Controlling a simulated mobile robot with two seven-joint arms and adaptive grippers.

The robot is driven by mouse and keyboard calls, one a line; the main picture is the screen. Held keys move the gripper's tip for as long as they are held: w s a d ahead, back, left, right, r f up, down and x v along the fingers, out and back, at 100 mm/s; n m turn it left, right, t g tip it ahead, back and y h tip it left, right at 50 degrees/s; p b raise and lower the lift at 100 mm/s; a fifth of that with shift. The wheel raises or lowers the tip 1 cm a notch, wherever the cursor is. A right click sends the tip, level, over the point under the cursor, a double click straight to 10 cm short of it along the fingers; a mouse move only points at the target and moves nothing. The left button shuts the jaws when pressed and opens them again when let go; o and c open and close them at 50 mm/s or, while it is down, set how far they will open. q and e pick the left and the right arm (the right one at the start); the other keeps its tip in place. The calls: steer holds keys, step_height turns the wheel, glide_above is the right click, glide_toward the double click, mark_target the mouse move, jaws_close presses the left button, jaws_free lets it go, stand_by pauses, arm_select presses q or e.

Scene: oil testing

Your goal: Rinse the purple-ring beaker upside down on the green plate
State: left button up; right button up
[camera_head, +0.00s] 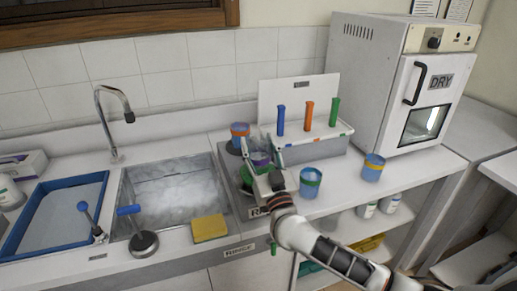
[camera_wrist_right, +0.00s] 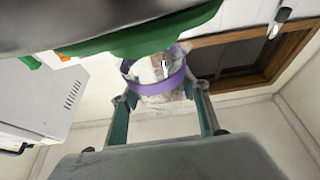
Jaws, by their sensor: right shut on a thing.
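The purple-ring beaker (camera_head: 260,158) is in my right gripper (camera_head: 263,178), close over the green plate (camera_head: 244,179) at the right of the sink. In the right wrist view, the beaker's purple ring (camera_wrist_right: 158,86) and clear body show between the two fingers (camera_wrist_right: 162,112). The ring is on the side towards the green plate (camera_wrist_right: 145,40), and the beaker looks tilted. I cannot tell whether its rim touches the plate. In the head view my gripper hides much of the plate and beaker. My left gripper is not in view.
An orange-ring beaker (camera_head: 239,132) stands just behind the plate. A green-ring beaker (camera_head: 310,182) and another orange-ring beaker (camera_head: 373,167) stand to the right. Behind is a rack (camera_head: 318,150) with coloured tubes. A yellow sponge (camera_head: 209,228) lies by the sink (camera_head: 170,184); the DRY oven (camera_head: 400,85) is right.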

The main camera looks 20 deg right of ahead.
mark_target(261, 138)
steer(key=shift+r, duration=2.1)
